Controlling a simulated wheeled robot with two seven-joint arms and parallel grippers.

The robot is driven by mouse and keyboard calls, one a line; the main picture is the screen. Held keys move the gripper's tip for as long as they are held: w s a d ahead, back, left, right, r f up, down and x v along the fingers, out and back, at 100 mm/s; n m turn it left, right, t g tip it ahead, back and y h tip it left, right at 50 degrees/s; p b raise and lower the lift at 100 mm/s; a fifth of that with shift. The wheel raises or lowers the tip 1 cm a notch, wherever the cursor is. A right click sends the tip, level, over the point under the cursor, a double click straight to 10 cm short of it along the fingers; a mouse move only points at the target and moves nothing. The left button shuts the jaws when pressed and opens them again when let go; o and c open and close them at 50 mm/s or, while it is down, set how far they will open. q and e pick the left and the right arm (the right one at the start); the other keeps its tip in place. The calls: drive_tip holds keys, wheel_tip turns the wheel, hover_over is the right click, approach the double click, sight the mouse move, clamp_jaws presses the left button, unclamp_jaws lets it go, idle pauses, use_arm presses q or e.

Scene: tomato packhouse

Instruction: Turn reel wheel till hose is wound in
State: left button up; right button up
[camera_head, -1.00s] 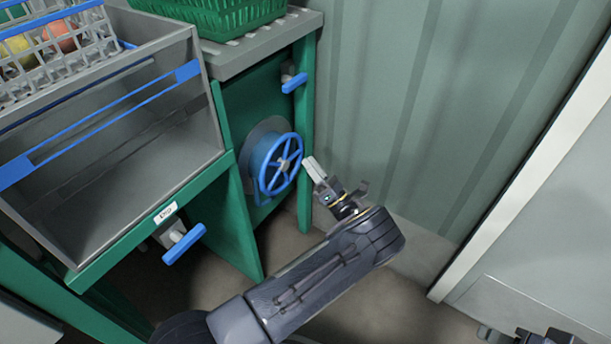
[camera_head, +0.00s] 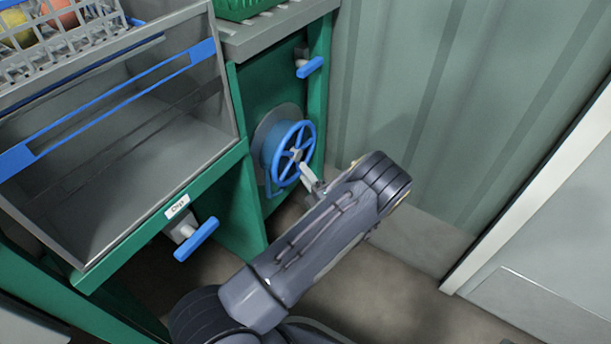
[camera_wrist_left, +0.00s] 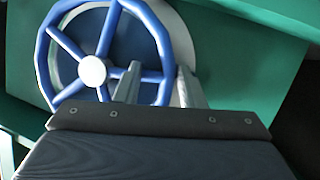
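The blue reel wheel (camera_head: 293,154), with spokes and a pale hub, is mounted on the green side panel of the bench. It fills the upper left of the left wrist view (camera_wrist_left: 60,82). My left gripper (camera_head: 308,173) is at the lower right of the wheel. In the left wrist view its two fingers (camera_wrist_left: 157,80) stand apart, in front of the lower right part of the wheel, with a spoke showing between them. I cannot tell whether they touch it. My right gripper is out of view.
A blue valve handle (camera_head: 310,67) sits above the reel, and another (camera_head: 197,239) is at the lower left under a label (camera_head: 177,207). A grey bin (camera_head: 130,185) is at left. The ribbed wall (camera_head: 420,110) is at right, with bare floor below.

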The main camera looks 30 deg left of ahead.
use_arm(q)
drive_tip(key=shift+a, duration=0.15)
clamp_jaws()
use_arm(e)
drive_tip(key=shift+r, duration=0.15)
